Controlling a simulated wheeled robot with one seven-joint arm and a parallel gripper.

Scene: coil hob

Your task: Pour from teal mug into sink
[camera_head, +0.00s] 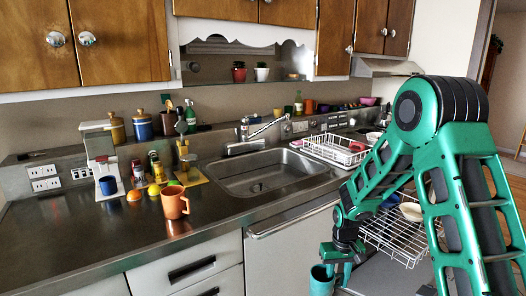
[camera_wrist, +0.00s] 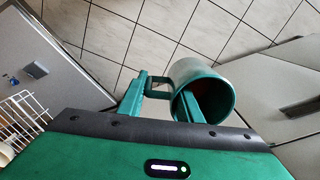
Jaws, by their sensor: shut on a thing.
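The teal mug (camera_head: 321,281) is low in front of the cabinets, below the counter top, in the head view. My gripper (camera_head: 337,258) is shut on it at the handle side. In the wrist view the mug (camera_wrist: 212,72) shows its open mouth towards the camera, with a brownish patch inside. One finger of my gripper (camera_wrist: 160,100) is outside by the handle, and the other appears to reach into the mouth. The steel sink (camera_head: 230,185) is set in the counter, up and left of the mug, and its basin looks empty.
An orange mug (camera_head: 174,203) stands on the counter left of the sink, near bottles and a coffee machine (camera_head: 101,160). The faucet (camera_head: 243,146) is behind the basin. A white dish rack (camera_head: 335,152) stands right of it. A pulled-out wire rack (camera_head: 395,240) is beside my arm.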

